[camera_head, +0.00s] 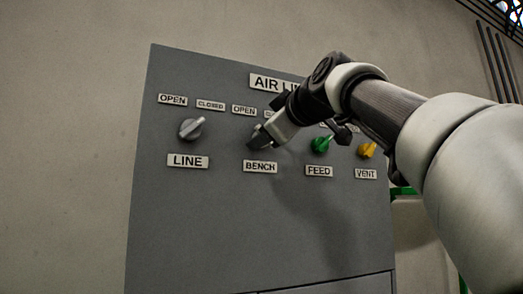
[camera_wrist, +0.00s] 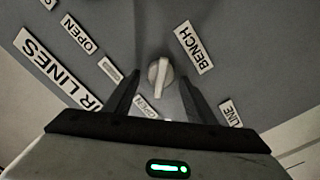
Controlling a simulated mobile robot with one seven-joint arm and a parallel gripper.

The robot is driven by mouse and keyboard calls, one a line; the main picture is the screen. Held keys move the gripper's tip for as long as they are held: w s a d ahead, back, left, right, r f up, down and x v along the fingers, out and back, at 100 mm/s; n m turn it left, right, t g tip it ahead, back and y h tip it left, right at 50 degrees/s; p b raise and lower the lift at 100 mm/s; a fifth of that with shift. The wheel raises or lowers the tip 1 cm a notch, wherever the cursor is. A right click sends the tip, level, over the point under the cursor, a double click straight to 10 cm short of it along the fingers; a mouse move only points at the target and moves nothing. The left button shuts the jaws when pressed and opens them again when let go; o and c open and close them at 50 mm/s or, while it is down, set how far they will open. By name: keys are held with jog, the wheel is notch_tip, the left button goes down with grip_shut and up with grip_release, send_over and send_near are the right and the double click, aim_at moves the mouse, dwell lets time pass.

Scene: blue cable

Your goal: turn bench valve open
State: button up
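The BENCH valve is a light grey knob (camera_wrist: 160,77) on the grey AIR LINES panel, with its grip running nearly up and down in the wrist view. The BENCH label (camera_wrist: 193,47) is beside it there and also shows in the head view (camera_head: 260,167). My gripper (camera_wrist: 160,82) is open, with one dark finger on each side of the knob. Gaps show between the knob and both fingers. In the head view my gripper (camera_head: 262,136) is at the panel above the BENCH label and hides most or all of the knob.
The grey LINE knob (camera_head: 191,128) is left of my gripper. The green FEED knob (camera_head: 320,145) and yellow VENT knob (camera_head: 367,150) are to its right, close under my arm. OPEN (camera_wrist: 78,35) and smaller label plates line the panel. The panel's lower part is bare.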

jog(key=shift+s+d, duration=0.1)
jog(key=b+v, duration=0.2)
jog(key=v, duration=1.5)
